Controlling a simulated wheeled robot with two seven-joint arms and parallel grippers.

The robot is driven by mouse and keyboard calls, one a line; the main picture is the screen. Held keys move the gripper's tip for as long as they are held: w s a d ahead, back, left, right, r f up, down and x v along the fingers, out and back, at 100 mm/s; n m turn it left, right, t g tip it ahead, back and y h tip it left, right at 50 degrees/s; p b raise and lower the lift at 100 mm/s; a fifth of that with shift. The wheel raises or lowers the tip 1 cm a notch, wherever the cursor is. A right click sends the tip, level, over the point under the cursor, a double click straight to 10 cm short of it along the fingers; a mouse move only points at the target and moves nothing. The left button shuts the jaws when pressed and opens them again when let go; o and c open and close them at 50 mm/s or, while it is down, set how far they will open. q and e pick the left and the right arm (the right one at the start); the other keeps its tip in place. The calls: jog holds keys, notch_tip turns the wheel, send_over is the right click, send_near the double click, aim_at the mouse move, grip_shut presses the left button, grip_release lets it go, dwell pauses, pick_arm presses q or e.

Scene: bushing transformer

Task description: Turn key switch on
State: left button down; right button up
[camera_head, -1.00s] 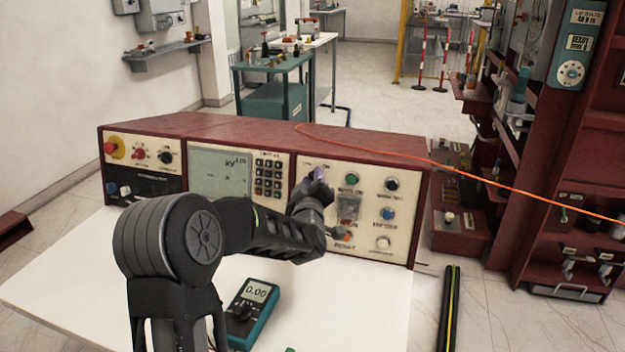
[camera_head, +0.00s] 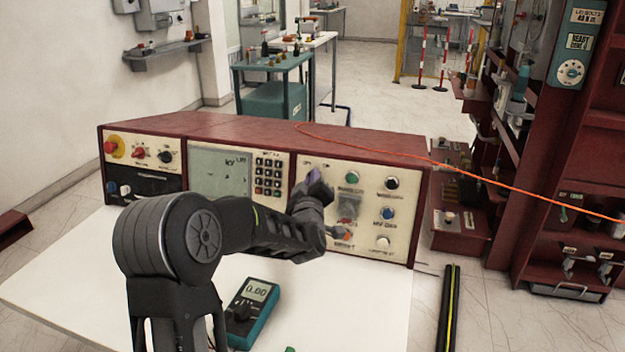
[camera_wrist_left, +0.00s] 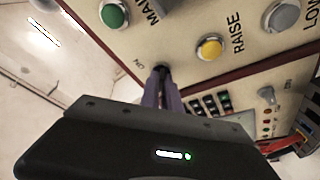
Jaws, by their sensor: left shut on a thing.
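The dark red control console (camera_head: 210,127) stands on the white table with a cream front panel. My left gripper (camera_head: 315,178) is at the upper left of the console's right-hand panel, near the small ON lettering. In the left wrist view its two purplish fingers (camera_wrist_left: 162,85) are closed on the small dark key switch (camera_wrist_left: 161,69) at the panel face. The key switch is mostly hidden by the fingers, so its turn angle cannot be told. My right gripper is in neither view.
A green button (camera_head: 352,177), a black knob (camera_head: 391,183) and a blue button (camera_head: 388,213) sit right of the gripper. A teal multimeter (camera_head: 252,312) lies on the white table (camera_head: 345,300). An orange cable (camera_head: 480,181) crosses over the console's right side.

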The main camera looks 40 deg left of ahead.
pick_arm(q)
jog(key=shift+a+m+t+h+b, duration=0.1)
jog(key=shift+m+t+h+b, duration=0.35)
jog(key=shift+m+h+b, duration=2.3)
jog(key=shift+a+m+t+y+b, duration=0.15)
jog(key=shift+m+t+b, duration=0.7)
jog(key=shift+m, duration=4)
jog(key=shift+d+m+t+h+b, duration=0.1)
jog(key=shift+m+h+b, duration=1.2)
jog(key=shift+m+b, duration=1.75)
jog(key=shift+m+p, duration=0.75)
jog(key=c, duration=1.6)
grip_release()
